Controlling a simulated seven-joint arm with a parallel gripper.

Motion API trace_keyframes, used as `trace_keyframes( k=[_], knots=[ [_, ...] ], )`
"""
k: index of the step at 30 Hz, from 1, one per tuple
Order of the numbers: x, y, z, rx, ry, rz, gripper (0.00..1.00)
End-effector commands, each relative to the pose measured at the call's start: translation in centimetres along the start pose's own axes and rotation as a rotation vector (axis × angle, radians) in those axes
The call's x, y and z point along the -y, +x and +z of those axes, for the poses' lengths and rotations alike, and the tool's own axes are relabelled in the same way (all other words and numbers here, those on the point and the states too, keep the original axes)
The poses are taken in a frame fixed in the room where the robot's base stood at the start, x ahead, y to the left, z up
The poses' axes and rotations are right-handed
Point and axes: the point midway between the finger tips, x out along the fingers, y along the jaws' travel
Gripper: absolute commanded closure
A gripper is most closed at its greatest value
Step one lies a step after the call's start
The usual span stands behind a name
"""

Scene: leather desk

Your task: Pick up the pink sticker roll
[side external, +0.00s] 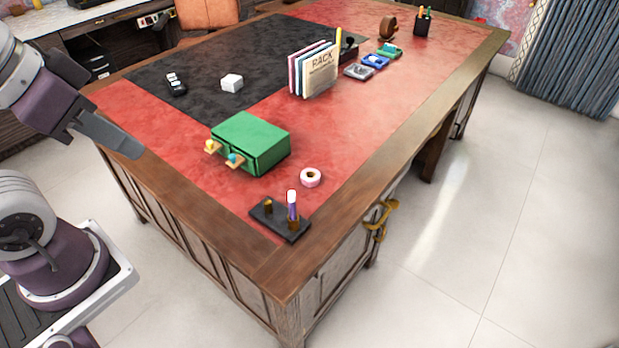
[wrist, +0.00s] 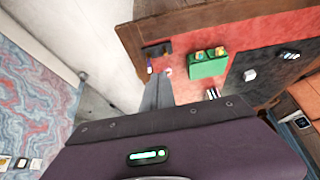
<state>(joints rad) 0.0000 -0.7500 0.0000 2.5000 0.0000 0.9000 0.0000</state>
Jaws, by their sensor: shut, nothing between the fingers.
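The pink sticker roll (side external: 311,177) lies flat on the red leather of the desk, its round hole facing up. It sits right of the green box and behind the black pen stand. In the wrist view the roll (wrist: 168,72) is small, just beyond my fingertips and slightly right of them. My gripper (side external: 136,153) is at the left of the side view, raised beside the desk's near left edge and well away from the roll. Its grey fingers are together and empty; they also show in the wrist view (wrist: 159,80).
The green box (side external: 250,143) with two small open drawers stands left of the roll. A white cube (side external: 232,82), a book rack (side external: 314,72) and small trays (side external: 375,61) stand farther back. Bare red leather surrounds the roll.

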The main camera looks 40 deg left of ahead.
Motion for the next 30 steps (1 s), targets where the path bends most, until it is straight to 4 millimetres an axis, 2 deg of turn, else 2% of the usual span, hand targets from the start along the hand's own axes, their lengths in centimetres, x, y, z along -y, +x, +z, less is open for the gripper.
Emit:
trace_keyframes(
  k=[4,12,14,15,23,25,26,28,30],
  knots=[
    [0.0,0.0,0.0,0.0,0.0,0.0,0.98],
    [0.0,0.0,0.0,0.0,0.0,0.0,0.45],
    [0.0,0.0,0.0,0.0,0.0,0.0,0.33],
    [0.0,0.0,0.0,0.0,0.0,0.0,0.31],
    [0.0,0.0,-0.1,0.001,0.001,0.001,0.31],
    [-0.2,0.0,-1.0,0.017,0.017,0.017,0.31],
    [-0.3,0.1,-1.9,0.031,0.032,0.031,0.31],
    [-0.6,0.5,-4.8,0.075,0.082,0.08,0.31],
    [-0.9,2.0,-8.9,0.125,0.154,0.135,0.31]
  ],
)
